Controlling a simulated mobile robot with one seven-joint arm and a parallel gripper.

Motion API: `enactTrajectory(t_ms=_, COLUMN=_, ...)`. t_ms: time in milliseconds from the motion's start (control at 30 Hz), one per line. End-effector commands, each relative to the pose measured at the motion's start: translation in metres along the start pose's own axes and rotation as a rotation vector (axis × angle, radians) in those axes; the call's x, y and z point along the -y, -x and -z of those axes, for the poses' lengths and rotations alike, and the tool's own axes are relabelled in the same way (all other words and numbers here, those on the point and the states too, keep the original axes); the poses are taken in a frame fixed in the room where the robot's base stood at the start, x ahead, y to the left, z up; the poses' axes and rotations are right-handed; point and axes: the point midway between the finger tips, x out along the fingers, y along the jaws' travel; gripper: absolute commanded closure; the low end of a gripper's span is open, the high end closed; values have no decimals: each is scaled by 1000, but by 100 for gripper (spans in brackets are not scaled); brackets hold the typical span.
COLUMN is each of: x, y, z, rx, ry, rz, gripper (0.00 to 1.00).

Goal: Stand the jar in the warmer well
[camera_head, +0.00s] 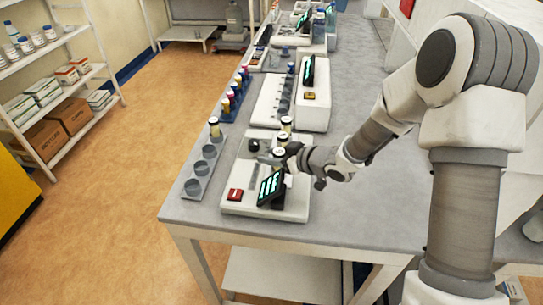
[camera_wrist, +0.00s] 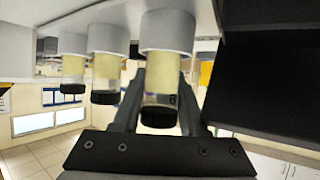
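My gripper (camera_head: 288,157) reaches in from the right over the white device with a tilted screen. The wrist view looks upside down: a jar (camera_wrist: 160,98) with a yellow band and black cap sits in a white round well (camera_wrist: 167,32), between my two fingers (camera_wrist: 162,95). The fingers lie close along both sides; whether they press on it I cannot tell. Two more such jars (camera_wrist: 106,70) (camera_wrist: 73,70) stand in wells in a row beside it. In the head view the row shows as the near jar (camera_head: 279,154), the middle jar (camera_head: 282,138) and the far jar (camera_head: 285,122).
The device's screen (camera_head: 270,187) and red button (camera_head: 235,195) are near my gripper. More racks and white instruments stand farther along the bench.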

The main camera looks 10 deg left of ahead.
Motion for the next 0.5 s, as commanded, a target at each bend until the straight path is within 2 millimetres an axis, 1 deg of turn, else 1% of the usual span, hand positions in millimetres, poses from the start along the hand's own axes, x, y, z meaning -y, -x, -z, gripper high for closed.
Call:
enactTrajectory(t_ms=33, x=4, y=-1, z=-23, rx=43, ry=-11, rz=6, gripper=46)
enactTrajectory(t_ms=100, x=4, y=-1, z=-23, rx=43, ry=-11, rz=6, gripper=34)
enactTrajectory(t_ms=167, x=4, y=-1, z=-23, rx=44, ry=-10, rz=7, gripper=24)
enactTrajectory(t_ms=500, x=5, y=-2, z=-23, rx=44, ry=-8, rz=9, gripper=24)
